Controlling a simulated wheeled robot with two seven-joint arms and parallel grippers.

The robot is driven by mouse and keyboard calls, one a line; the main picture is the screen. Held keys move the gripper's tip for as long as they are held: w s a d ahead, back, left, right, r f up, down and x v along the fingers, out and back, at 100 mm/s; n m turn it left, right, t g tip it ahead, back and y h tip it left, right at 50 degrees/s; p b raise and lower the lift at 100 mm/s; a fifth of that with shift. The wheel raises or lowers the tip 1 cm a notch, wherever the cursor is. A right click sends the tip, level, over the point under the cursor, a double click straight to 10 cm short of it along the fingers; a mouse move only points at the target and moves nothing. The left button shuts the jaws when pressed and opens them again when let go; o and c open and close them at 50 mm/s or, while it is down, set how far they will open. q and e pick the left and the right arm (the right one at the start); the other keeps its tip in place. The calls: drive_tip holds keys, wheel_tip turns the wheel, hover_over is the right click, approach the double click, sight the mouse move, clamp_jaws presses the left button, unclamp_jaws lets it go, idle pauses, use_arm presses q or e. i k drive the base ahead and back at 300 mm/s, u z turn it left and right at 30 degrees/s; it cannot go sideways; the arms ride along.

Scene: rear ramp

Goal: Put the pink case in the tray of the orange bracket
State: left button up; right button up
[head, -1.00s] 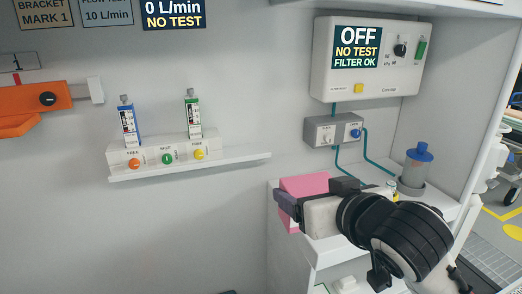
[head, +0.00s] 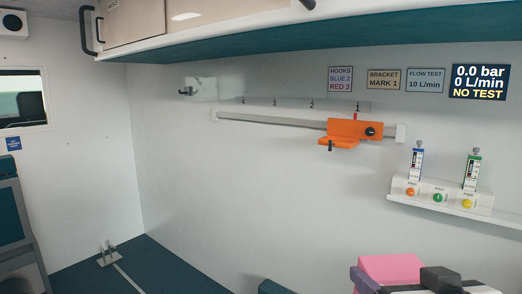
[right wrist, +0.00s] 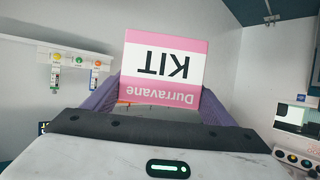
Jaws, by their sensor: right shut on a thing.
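The pink case (head: 390,267) is at the lower right edge of the head view, held by my right gripper (head: 368,279), which is shut on it. In the right wrist view the case (right wrist: 165,68) shows a white band with upside-down "KIT" lettering, between purple fingers of the gripper (right wrist: 160,95). The orange bracket (head: 352,129) hangs on a wall rail, with a dark knob at its right. Its small orange tray (head: 338,143) juts out at the lower left, above and left of the case and apart from it. My left gripper is not in view.
A white shelf (head: 445,207) with blue and green flowmeters stands right of the bracket. An overhead cabinet (head: 220,45) spans the top. The wall below the rail is clear.

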sight(338, 144)
drive_tip(key=z, duration=1.35)
drive_tip(key=k, duration=0.15)
drive_tip(key=u, duration=2.5)
drive_tip(key=i, duration=1.45)
drive_tip(key=z, duration=0.5)
